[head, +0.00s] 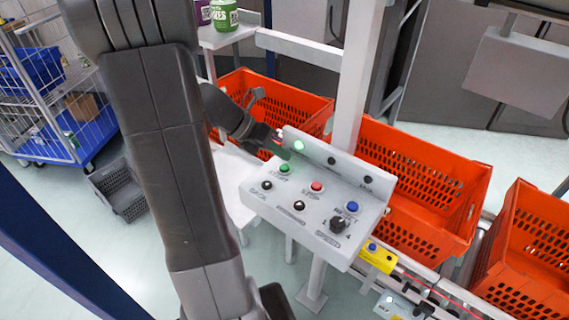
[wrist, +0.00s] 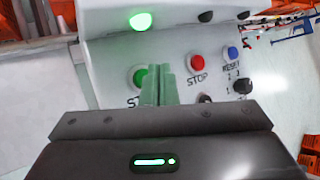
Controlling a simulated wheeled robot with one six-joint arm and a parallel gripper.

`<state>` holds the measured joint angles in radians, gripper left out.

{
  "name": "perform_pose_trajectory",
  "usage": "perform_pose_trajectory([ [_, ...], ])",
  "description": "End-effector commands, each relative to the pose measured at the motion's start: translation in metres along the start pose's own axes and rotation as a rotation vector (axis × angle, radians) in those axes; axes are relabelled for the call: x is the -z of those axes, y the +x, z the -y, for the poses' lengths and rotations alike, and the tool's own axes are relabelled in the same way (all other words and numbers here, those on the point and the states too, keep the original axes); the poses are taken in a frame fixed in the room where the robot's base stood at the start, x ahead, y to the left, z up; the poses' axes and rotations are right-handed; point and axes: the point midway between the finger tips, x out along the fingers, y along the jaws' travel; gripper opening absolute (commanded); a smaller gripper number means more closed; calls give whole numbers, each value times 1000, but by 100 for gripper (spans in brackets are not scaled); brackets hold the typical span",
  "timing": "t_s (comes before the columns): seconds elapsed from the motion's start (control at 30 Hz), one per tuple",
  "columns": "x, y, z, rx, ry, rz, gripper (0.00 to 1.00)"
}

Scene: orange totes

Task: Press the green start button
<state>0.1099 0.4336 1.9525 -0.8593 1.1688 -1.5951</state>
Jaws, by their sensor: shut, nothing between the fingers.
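A light grey control box (head: 290,207) stands in the middle of the head view. Its green start button (head: 285,169) is at the upper left of the panel, beside the red stop button (head: 317,187). In the wrist view the green button (wrist: 140,76) shows just left of my fingertips, partly hidden by them. My gripper (head: 284,150) is shut and empty, with its fingers close to the green button; I cannot tell if they touch it. In the wrist view my gripper (wrist: 159,72) points at the panel between the green and red buttons (wrist: 197,62). A green lamp (head: 299,146) on the raised back is lit.
The panel also has a blue reset button (head: 352,207) and a black knob (head: 338,224). Orange totes (head: 415,190) stand behind the box, near a grey upright post (head: 357,80). A wire cart (head: 45,90) stands at the left.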

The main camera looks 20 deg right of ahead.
Motion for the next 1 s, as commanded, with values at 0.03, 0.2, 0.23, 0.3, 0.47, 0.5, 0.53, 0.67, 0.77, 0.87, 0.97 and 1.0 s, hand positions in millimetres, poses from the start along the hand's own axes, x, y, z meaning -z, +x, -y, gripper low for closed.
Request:
perform_pose_trajectory([
  [0.03, -5, -7, 5, 0, 0, 0, 0],
  [0.2, -14, -19, 14, 0, 0, 0, 0],
  [0.23, -15, -21, 15, 0, 0, 0, 0],
  [0.3, -18, -25, 18, 0, -1, 0, 0],
  [0.47, -21, -29, 22, 0, -1, 0, 0],
  [0.5, -21, -29, 21, 0, -1, 0, 0],
  [0.53, -21, -28, 21, 0, -1, 0, 0],
  [0.67, -20, -28, 20, 0, 0, 0, 0],
  [0.77, -20, -28, 20, 0, 0, 0, 0],
  [0.87, -20, -28, 20, 0, 0, 0, 0],
  [0.97, -20, -28, 20, 0, 0, 0, 0],
  [1.0, -20, -28, 20, 0, 0, 0, 0],
])
